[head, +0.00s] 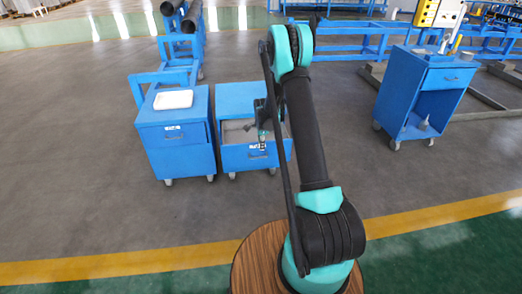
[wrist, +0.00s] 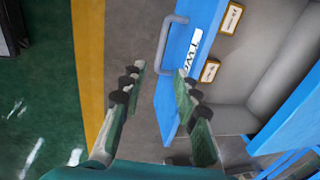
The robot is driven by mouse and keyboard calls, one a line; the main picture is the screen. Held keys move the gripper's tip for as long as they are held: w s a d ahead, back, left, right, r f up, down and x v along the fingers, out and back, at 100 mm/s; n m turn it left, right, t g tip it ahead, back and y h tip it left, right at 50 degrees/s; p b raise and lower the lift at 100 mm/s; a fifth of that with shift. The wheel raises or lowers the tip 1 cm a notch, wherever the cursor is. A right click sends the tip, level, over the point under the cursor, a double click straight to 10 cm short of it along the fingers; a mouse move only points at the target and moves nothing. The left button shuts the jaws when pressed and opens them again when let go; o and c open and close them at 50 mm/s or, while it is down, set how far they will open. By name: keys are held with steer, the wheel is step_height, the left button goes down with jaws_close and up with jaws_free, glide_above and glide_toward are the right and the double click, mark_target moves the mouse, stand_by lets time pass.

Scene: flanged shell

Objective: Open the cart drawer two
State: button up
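The blue cart (head: 235,92) on the right of the left-hand pair has its drawer (head: 240,157) pulled out, with a grey interior showing. In the wrist view the drawer's blue front (wrist: 165,110) carries a white label and a grey bar handle (wrist: 165,45). The label looks like "TWO", seen turned. My gripper (wrist: 160,73) is open, its fingers apart, with nothing clearly held. The handle lies just beyond the fingertips; I cannot tell whether they touch. In the head view my gripper (head: 262,140) is over the drawer front, partly hidden by my arm.
Two small yellow-edged items (wrist: 231,18) lie in the drawer. A neighbouring blue cart (head: 178,140) stands close on the left, its drawer shut, a white object (head: 173,99) on top. Another blue cart (head: 425,95) stands at the right. Open floor lies in front.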

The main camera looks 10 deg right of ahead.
steer(key=shift+s+r, duration=0.15)
steer(key=shift+r, duration=0.55)
steer(key=shift+s+r, duration=0.1)
steer(key=shift+r, duration=0.55)
steer(key=s+d+r+n+t, duration=0.15)
steer(key=s+r+n, duration=0.75)
steer(key=s+r, duration=0.9)
steer(key=s+d+f+n, duration=0.1)
steer(key=s+n, duration=0.8)
steer(key=s, duration=1.4)
steer(key=shift+s+d+f, duration=0.15)
steer(key=shift+s+f, duration=0.05)
steer(key=shift+f, duration=0.15)
steer(key=shift+t, duration=0.25)
